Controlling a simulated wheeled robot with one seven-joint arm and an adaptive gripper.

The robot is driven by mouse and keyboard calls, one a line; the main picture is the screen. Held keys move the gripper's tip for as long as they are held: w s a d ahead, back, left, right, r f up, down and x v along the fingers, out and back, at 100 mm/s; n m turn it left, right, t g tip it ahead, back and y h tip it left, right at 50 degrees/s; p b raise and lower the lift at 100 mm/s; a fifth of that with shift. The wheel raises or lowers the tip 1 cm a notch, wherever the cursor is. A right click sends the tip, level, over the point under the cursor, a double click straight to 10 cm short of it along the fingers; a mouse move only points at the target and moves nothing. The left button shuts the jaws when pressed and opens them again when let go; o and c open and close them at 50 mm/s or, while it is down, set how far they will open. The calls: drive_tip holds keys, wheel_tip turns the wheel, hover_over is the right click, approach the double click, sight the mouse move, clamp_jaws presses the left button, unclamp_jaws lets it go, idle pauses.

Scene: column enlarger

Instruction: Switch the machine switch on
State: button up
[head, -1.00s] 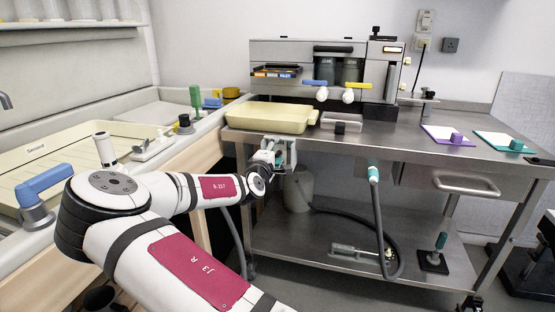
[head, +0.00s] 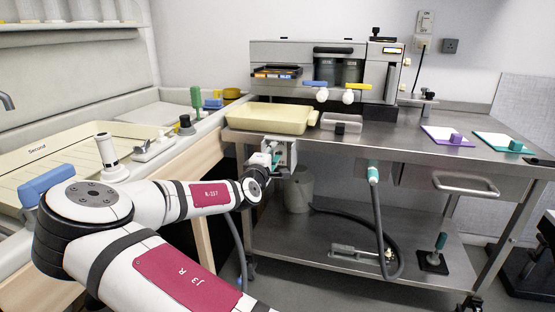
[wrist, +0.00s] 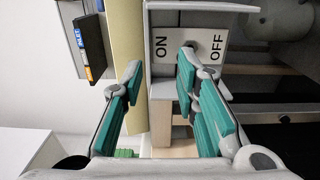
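The machine switch is a grey box (head: 291,153) under the front left edge of the steel table. In the wrist view its pale label plate (wrist: 174,20) reads ON at left and OFF at right. My gripper (wrist: 160,65) is open, its teal-padded fingers apart in front of the switch. The right finger overlaps the plate between the two words; the left finger is left of the plate, before the cream tray. The switch lever is not clear, perhaps behind the right finger. In the head view my gripper (head: 270,150) is at the box's left side, small and partly hidden.
The cream tray (head: 268,118) lies on the steel table (head: 385,150) just above the switch. A grey bucket (head: 299,190) is below on the lower shelf. A hose (head: 379,215) hangs to the right. The sink counter is at left.

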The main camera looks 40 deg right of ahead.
drive_tip(key=shift+p+v, duration=0.3)
drive_tip(key=shift+v, duration=1.55)
drive_tip(key=shift+s+f, duration=0.1)
drive_tip(key=v, duration=1.2)
drive_tip(key=shift+f, duration=0.1)
